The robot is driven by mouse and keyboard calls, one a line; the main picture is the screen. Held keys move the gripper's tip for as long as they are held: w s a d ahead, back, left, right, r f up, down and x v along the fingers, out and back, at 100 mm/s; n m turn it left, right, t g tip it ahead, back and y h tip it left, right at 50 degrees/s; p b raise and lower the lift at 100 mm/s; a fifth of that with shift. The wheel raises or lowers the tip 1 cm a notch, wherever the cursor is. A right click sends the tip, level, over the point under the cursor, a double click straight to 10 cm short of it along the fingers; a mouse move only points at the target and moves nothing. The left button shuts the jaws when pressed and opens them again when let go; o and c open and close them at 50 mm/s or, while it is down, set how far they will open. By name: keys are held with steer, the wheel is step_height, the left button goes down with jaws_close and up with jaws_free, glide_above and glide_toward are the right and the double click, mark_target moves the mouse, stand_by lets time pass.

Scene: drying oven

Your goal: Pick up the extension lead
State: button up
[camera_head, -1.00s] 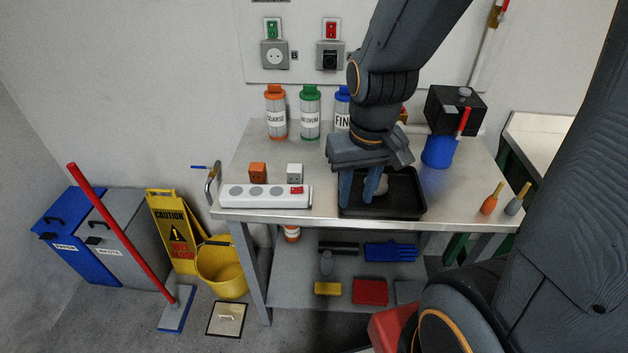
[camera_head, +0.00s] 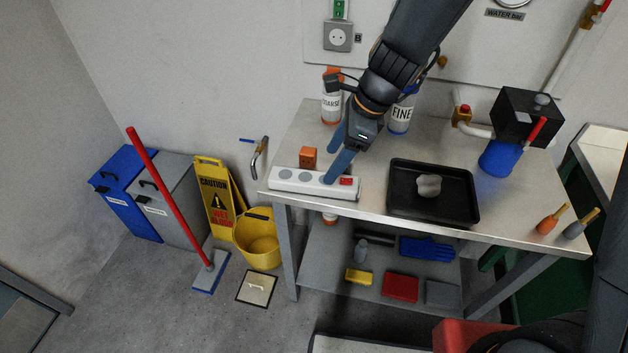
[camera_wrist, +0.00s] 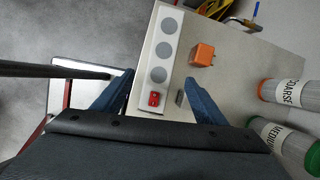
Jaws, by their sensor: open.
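The extension lead (camera_head: 298,182) is a white power strip with round grey sockets and a red switch at its right end. It lies along the front left edge of the metal workbench. In the wrist view the strip (camera_wrist: 168,45) runs up the picture, with its red switch end nearest me. My gripper (camera_head: 335,165) is open above the strip's right part, its blue fingers pointing down. In the wrist view the fingers (camera_wrist: 160,95) stand on either side of the switch end. I cannot tell how far above the strip the fingertips are.
An orange cube-like plug (camera_head: 309,157) stands just behind the strip. A black tray (camera_head: 400,208) with a pale lump (camera_head: 429,186) lies to the right. A yellow bucket (camera_head: 258,240) is on the floor at left.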

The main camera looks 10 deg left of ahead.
mark_target(316, 178)
steer(key=shift+w+a+f+m, duration=0.1)
steer(key=shift+a+m, duration=0.3)
steer(key=shift+a, duration=0.2)
steer(key=shift+a+f, duration=0.2)
steer(key=shift+f, duration=0.1)
steer(key=shift+p+x, duration=0.4)
steer(key=shift+x, duration=3.1)
steer(key=c, duration=1.4)
